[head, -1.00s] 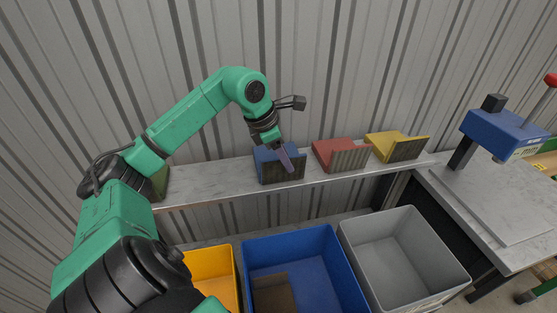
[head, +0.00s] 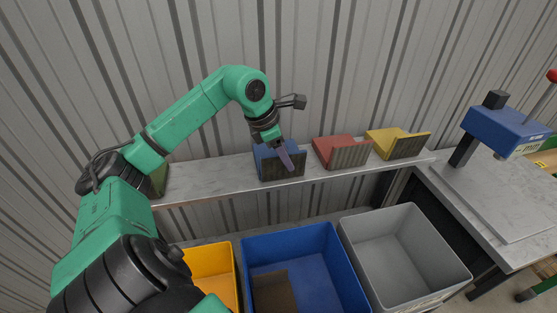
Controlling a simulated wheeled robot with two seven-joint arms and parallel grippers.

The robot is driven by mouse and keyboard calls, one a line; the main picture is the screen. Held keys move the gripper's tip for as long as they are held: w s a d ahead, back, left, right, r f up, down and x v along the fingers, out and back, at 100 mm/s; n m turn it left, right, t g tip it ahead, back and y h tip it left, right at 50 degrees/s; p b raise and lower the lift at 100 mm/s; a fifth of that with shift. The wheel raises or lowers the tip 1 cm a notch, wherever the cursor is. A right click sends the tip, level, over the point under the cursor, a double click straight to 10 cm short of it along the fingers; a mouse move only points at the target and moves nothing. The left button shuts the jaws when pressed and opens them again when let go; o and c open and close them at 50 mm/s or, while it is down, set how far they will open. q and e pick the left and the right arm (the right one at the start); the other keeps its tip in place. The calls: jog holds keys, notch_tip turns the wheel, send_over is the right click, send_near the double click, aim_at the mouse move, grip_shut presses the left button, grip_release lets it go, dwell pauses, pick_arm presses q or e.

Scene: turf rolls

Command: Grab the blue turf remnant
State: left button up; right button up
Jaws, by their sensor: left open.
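The blue turf remnant (head: 265,160) is a bent piece with a dark brownish front face, on the grey shelf (head: 215,179) against the wall. My left gripper (head: 286,160) comes down over it from above, its fingers at the piece's upper edge. The gripper is open. The finger in front hides part of the remnant, and I cannot tell whether the fingers touch it. My right gripper does not show.
A red remnant (head: 332,148) and a yellow one (head: 388,139) sit to the right on the shelf; a green one (head: 158,180) is at the left, partly behind my arm. Below stand yellow (head: 228,262), blue (head: 333,242) and grey (head: 440,243) bins. A blue press (head: 505,128) stands at right.

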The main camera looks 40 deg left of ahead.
pick_arm(q)
grip_shut()
dwell(1.4)
